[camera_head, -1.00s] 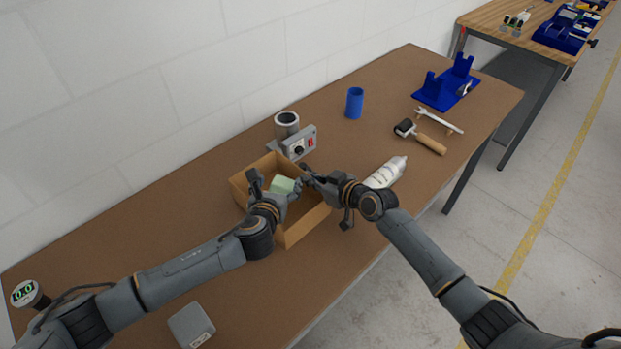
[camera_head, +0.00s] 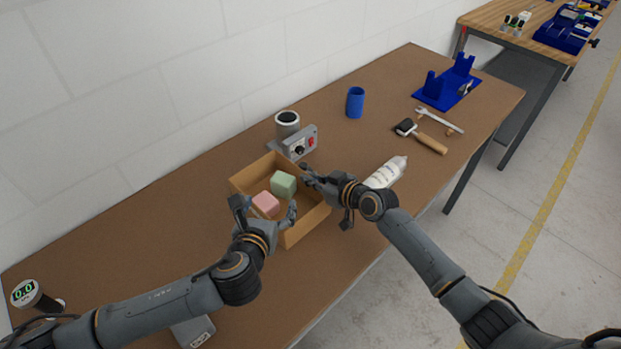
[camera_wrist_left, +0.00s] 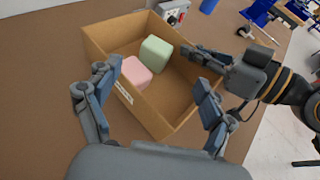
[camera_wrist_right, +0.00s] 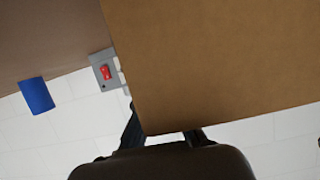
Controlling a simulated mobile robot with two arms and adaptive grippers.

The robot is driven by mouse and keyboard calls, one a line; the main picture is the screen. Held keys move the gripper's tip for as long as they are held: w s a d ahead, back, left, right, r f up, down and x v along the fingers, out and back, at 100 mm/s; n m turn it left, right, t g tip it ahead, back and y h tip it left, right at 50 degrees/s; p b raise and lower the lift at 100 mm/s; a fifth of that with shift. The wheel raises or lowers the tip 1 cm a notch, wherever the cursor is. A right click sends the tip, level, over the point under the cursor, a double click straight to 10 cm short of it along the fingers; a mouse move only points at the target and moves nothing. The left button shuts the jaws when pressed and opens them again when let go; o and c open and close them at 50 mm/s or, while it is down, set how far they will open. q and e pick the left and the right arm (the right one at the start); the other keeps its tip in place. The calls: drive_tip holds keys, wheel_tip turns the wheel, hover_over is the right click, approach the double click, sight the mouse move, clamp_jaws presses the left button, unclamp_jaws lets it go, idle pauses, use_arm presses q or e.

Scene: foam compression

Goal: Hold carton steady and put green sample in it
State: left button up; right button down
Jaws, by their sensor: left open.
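The open brown carton (camera_head: 302,231) stands on the table. The green sample (camera_head: 284,185) sits inside it next to a pink block (camera_head: 266,204); both also show in the left wrist view, green (camera_wrist_left: 156,52) and pink (camera_wrist_left: 130,73). My left gripper (camera_head: 265,212) is open and empty, above the near-left side of the carton, with its fingers apart from the green sample. My right gripper (camera_head: 309,176) is at the carton's right wall. In the right wrist view a carton panel (camera_wrist_right: 220,60) hides its fingertips, so its grip is unclear.
A grey box with a red switch (camera_head: 300,146) and a metal cylinder (camera_head: 287,124) stand close behind the carton. A white bottle (camera_head: 387,172) lies by my right wrist. A blue cup (camera_head: 355,102), roller (camera_head: 424,139) and blue stand (camera_head: 447,88) are farther right.

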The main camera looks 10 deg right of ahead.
idle(0.3)
drive_tip(key=c, duration=2)
unclamp_jaws()
drive_tip(key=o, duration=0.6)
drive_tip(key=shift+c, duration=0.2)
drive_tip(key=v, duration=1.2)
